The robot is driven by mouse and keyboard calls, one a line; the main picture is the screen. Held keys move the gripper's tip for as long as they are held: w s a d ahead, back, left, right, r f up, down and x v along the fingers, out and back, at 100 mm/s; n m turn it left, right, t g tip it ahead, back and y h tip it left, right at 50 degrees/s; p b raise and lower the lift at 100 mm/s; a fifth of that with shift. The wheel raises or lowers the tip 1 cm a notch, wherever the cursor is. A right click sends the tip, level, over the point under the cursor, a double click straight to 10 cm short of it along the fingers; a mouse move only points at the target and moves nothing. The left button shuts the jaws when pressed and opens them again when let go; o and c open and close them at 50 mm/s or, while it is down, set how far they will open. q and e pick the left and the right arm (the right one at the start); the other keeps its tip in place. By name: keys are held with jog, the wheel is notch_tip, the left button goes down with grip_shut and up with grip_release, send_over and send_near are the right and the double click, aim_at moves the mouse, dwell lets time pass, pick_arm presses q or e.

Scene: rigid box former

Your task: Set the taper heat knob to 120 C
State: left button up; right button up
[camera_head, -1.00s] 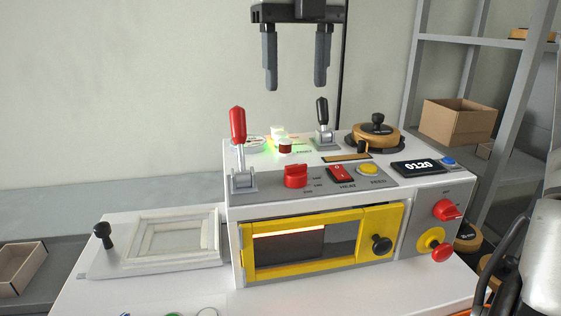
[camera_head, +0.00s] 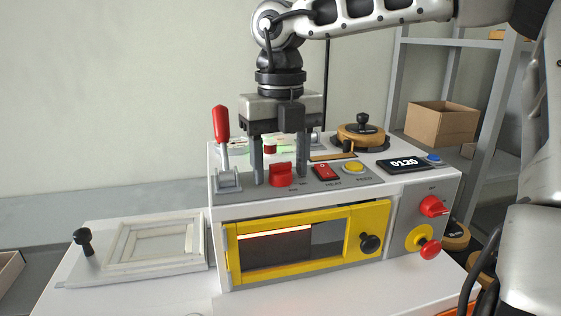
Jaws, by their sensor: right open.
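The red knob (camera_head: 281,175) sits on the grey top panel of the white machine, left of the red rocker switch. Small marks are printed around it, too small to read. My right gripper (camera_head: 280,181) points straight down over the panel. It is open, with one finger left of the knob and one right of it. The fingertips are low, near the panel; I cannot tell whether they touch the knob. My left gripper is not in view.
A red-handled lever (camera_head: 222,128) stands just left of the gripper. The rocker switch (camera_head: 325,171), yellow button (camera_head: 353,167) and display (camera_head: 403,163) lie to the right. A framed plate (camera_head: 158,240) lies at the left.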

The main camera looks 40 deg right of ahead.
jog(key=c, duration=1)
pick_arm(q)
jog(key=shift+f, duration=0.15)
